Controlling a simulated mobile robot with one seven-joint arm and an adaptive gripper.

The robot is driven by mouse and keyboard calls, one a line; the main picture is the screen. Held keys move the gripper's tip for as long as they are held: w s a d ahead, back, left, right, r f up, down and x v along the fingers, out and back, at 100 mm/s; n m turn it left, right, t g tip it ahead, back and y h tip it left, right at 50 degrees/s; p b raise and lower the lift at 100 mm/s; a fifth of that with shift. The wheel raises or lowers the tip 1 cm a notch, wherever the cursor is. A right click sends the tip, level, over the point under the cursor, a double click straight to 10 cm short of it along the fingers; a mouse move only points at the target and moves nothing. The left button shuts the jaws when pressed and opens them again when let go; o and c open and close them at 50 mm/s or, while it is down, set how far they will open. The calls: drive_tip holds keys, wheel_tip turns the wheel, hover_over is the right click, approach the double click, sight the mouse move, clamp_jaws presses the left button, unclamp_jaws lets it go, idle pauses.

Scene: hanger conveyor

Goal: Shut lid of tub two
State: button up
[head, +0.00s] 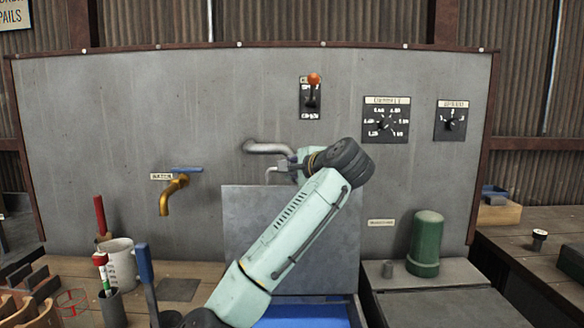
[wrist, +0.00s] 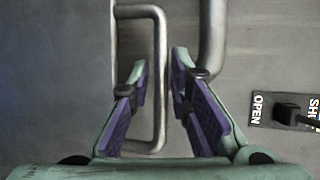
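A grey lid (head: 245,235) stands upright and open at the back of a tub with a blue inside (head: 310,314). No number is readable on that tub. A bent metal handle (head: 271,173) shows at the lid's top edge. My gripper (head: 286,165) is at this handle, partly hidden by my own wrist. In the wrist view my gripper (wrist: 160,70) is open, its purple-padded fingers on either side of one bar of the looped handle (wrist: 161,90). Gaps show beside the bar, so it is not gripped.
A metal spout (head: 265,147) juts from the panel just above my gripper. A brass tap (head: 175,193) is further left. A second tub's flat lid (head: 450,305) is down at right, near a green cylinder (head: 426,243). A black switch (wrist: 287,112) marked OPEN shows in the wrist view.

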drive_tip(key=shift+c, duration=0.4)
clamp_jaws()
idle(0.4)
